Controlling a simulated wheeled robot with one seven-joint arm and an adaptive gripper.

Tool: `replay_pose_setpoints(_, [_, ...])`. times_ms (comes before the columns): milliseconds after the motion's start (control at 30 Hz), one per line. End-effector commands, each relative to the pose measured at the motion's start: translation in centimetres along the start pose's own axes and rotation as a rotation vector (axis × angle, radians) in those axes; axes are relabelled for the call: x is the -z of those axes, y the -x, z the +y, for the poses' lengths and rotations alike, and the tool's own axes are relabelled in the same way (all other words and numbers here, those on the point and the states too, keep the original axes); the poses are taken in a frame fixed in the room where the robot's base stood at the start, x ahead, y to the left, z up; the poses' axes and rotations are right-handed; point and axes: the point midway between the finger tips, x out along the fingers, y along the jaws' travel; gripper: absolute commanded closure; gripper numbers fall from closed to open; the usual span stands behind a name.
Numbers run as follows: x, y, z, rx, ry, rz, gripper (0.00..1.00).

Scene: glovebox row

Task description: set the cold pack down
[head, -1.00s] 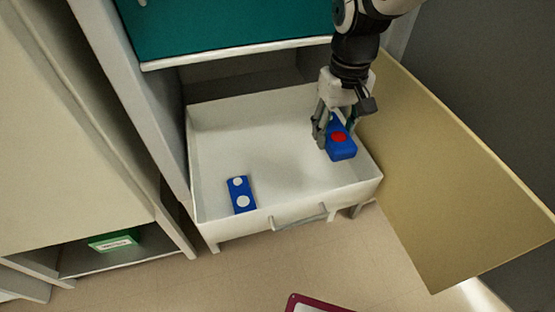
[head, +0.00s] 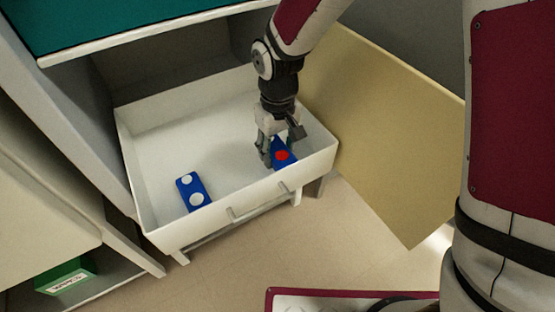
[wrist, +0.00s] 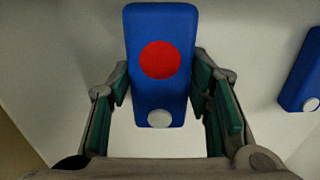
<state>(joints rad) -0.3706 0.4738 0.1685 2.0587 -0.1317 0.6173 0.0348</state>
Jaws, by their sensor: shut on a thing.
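The cold pack, a blue block with a red dot and a white dot (head: 281,155), is inside the right end of the open white drawer (head: 237,188). In the head view its near end is hidden behind the drawer front. My gripper (head: 277,156) points down, its fingers on both sides of the pack and shut on it. In the wrist view the pack (wrist: 161,85) stands between the green-padded fingers (wrist: 161,100), its dotted face toward the camera. I cannot tell whether it touches the drawer floor.
A second blue block with two white dots (head: 192,191) lies at the drawer's left front; its edge shows in the wrist view (wrist: 303,80). Bare floor lies between them. A tan panel (head: 385,140) stands right of the drawer. A green box (head: 66,277) sits on a low shelf at left.

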Motion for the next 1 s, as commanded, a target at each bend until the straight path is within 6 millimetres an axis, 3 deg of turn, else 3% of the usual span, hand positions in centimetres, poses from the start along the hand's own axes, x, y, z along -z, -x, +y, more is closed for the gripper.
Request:
replay_pose_setpoints(200, [-0.1,-3.4,-0.1,0.001,0.001,-0.003,0.89])
replay_pose_setpoints(600, [0.0,-3.8,0.0,0.0,0.001,0.0,0.89])
replay_pose_setpoints(633, [0.0,-3.8,0.0,0.0,0.001,-0.001,0.52])
replay_pose_setpoints(700, [0.0,-3.8,0.0,0.0,0.001,-0.001,0.37])
replay_pose_setpoints(1000, [0.0,-3.7,0.0,0.0,0.001,-0.001,0.35])
